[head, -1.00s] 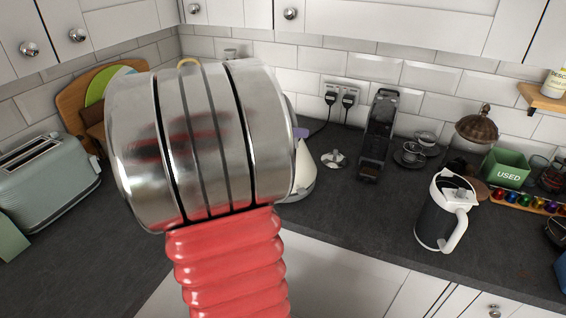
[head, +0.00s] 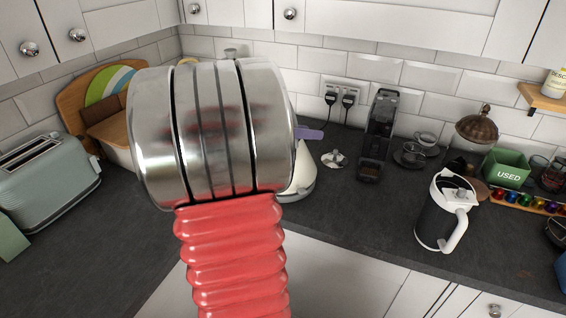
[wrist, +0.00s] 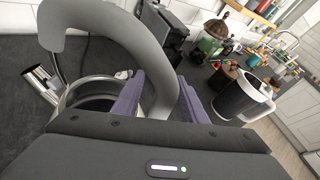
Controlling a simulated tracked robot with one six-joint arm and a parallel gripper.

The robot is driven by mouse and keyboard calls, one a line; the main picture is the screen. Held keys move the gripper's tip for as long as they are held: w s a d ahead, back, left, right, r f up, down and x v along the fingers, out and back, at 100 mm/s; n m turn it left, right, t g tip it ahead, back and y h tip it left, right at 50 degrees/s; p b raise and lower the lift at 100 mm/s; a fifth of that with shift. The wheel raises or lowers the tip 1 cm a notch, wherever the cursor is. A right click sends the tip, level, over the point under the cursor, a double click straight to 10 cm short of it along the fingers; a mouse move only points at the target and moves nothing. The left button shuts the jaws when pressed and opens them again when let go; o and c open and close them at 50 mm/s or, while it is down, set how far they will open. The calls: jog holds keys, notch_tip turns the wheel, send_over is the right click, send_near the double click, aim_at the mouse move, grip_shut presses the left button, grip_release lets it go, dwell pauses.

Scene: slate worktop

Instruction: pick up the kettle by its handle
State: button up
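The kettle (head: 303,176) is cream-white and stands on the worktop, mostly hidden behind my arm in the head view. In the wrist view its thick grey arched handle (wrist: 118,27) fills the upper left, with a metal rim and spout below it. My gripper (wrist: 163,98) has two purple fingers, apart, one on each side of the handle's lower right part. I cannot tell whether either finger touches it. In the head view only a bit of purple finger (head: 309,133) shows beside my arm.
A black-and-white jug (head: 436,222) stands to the right. A coffee machine (head: 378,135), glass cups and a green box (head: 506,168) are behind it. A toaster (head: 48,180) and boards stand at left. The front middle-right worktop is clear.

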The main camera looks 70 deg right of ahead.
grip_shut()
dwell(0.3)
dwell(1.0)
jog(key=shift+r, duration=0.1)
